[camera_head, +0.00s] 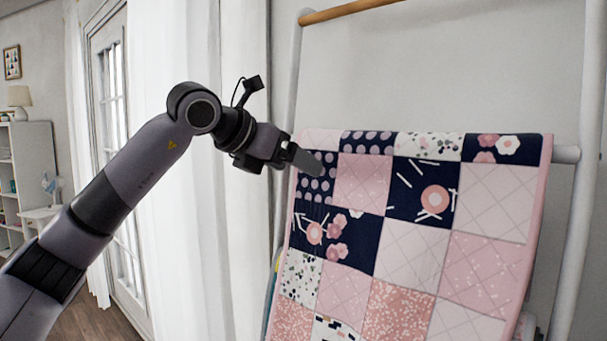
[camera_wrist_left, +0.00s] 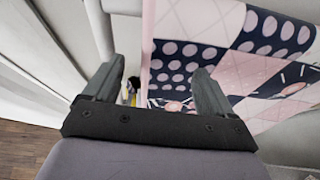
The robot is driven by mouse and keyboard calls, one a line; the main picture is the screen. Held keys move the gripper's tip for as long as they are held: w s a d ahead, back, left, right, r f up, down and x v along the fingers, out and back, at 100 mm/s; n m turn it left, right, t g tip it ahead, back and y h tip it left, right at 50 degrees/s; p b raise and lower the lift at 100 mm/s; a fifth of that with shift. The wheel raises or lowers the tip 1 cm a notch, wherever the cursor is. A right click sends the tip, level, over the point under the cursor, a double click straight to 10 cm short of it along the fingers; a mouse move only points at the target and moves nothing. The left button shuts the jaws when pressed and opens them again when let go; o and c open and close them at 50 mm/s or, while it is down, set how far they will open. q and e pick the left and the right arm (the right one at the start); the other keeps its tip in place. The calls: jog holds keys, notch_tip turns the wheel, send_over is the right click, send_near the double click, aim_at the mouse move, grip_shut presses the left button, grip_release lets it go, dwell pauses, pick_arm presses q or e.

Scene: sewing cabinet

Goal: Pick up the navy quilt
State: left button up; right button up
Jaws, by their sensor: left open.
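The navy quilt (camera_head: 345,240) is a patchwork of navy, pink and white squares with a pink border. It hangs over a rung of a white ladder rack in the head view. My left gripper (camera_head: 308,163) is at the quilt's upper left edge, just below the fold. In the left wrist view, the gripper (camera_wrist_left: 158,78) is open, and the quilt's pink left edge (camera_wrist_left: 148,38) shows between its fingers. The left finger lies outside that edge and the right finger overlaps the dotted navy patch. I cannot tell whether either finger touches the cloth. My right gripper is out of view.
The white ladder rack (camera_head: 575,215) stands against a pale wall and has a wooden top rung (camera_head: 345,12). White curtains (camera_head: 190,240) hang to the left, behind my left arm. A white shelf (camera_head: 38,165) stands at the far left.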

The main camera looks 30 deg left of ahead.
pick_arm(q)
jog(key=shift+w+d+f, duration=0.1)
jog(key=shift+w+f, duration=0.1)
jog(key=shift+w, duration=0.15)
jog(key=shift+w, duration=0.1)
jog(key=shift+x, duration=1.4)
